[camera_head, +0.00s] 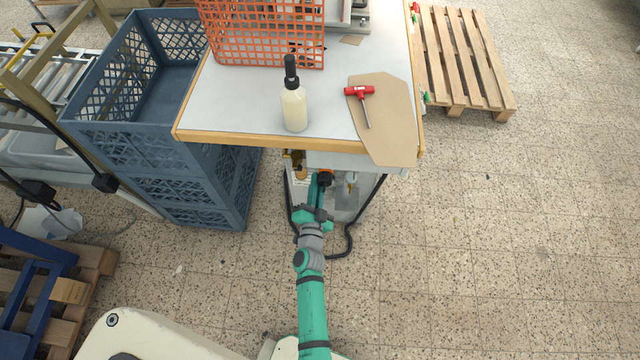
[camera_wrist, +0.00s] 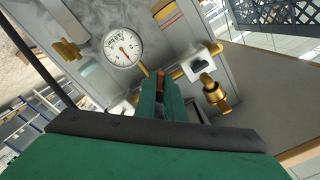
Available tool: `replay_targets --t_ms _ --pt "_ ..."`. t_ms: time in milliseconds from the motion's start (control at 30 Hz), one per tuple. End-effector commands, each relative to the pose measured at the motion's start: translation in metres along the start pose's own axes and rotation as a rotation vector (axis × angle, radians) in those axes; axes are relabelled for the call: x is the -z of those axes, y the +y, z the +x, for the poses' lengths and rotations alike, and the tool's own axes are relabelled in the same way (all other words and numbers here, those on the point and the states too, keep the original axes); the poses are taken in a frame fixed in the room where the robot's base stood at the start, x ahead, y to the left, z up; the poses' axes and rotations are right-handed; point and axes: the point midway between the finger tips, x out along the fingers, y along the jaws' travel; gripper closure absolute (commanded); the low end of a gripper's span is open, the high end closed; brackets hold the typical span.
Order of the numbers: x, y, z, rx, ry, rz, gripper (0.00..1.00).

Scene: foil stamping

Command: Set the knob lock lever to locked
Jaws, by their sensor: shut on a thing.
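My gripper (camera_wrist: 160,92) is at the grey machine panel (camera_wrist: 185,28). Its green fingers are shut on a small reddish-brown piece (camera_wrist: 160,76), which appears to be the knob lock lever. The fingers hide most of it, so I cannot tell its setting. A round white gauge (camera_wrist: 124,49) is on the panel, left of the fingers. A brass knob-like fitting (camera_wrist: 216,93) is to the right, apart from the fingers. In the head view my gripper (camera_head: 325,180) is under the table's front edge, partly hidden.
The table (camera_head: 240,105) overhangs the panel. On it are a bottle (camera_head: 294,108), a red-handled tool (camera_head: 360,92) on a brown sheet (camera_head: 390,130), and an orange crate (camera_head: 262,30). Blue crates (camera_head: 150,140) stand left. A black hose (camera_head: 349,240) loops beside my arm.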

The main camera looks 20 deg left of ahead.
Motion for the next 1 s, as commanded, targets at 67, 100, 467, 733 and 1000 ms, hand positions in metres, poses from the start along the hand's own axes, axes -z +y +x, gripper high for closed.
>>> replay_targets --t_ms 67,100,467,733,1000 --pt "0.003 -0.001 0.0 -0.003 0.006 0.072 1.0" --pt "0.003 -0.003 0.0 -0.002 0.005 0.107 1.0" --pt "0.004 -0.013 0.0 -0.001 0.004 0.367 1.0" --pt "0.007 -0.015 0.0 -0.001 0.006 0.464 1.0" --pt "0.007 -0.016 0.0 -0.001 0.006 0.491 1.0"
